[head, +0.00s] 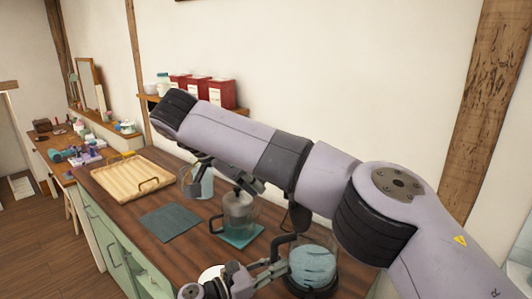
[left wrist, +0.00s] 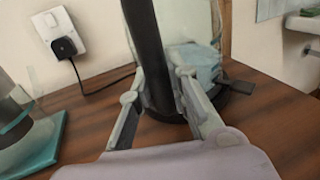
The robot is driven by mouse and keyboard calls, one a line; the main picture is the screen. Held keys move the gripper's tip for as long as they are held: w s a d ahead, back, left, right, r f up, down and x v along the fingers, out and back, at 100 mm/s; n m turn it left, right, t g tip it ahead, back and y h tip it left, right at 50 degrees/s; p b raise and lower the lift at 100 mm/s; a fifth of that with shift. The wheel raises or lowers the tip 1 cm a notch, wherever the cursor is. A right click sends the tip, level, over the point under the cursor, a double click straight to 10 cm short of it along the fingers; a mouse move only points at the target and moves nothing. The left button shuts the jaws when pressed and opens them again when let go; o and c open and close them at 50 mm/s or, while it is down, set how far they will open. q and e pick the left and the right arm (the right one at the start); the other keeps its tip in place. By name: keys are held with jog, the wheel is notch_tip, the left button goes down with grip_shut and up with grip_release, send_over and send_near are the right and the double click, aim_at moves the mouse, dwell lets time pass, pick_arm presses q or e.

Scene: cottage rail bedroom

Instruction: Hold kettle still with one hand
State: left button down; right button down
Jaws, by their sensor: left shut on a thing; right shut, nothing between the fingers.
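The kettle (head: 313,264) is clear glass with blue-looking contents and a dark handle, standing upright at the counter's near right. In the left wrist view, the kettle (left wrist: 198,62) shows behind its upright black handle (left wrist: 147,45), low on a dark base. My left gripper (head: 277,268) is shut on the kettle's handle; its fingers (left wrist: 160,100) lie on both sides of it. My right gripper (head: 256,186) is shut and empty, hanging above the counter near a glass press. My right arm crosses in front of the wall.
The glass press (head: 238,212) stands on a teal mat (head: 247,239). A glass jug (head: 205,186), dark slate mat (head: 170,222) and wooden tray (head: 124,172) lie farther left. Red canisters (head: 221,93) stand on a shelf. A wall plug (left wrist: 64,47) has a black cord.

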pick_arm(q)
jog(key=c, duration=1.4)
grip_release()
jog(key=shift+c, duration=0.2)
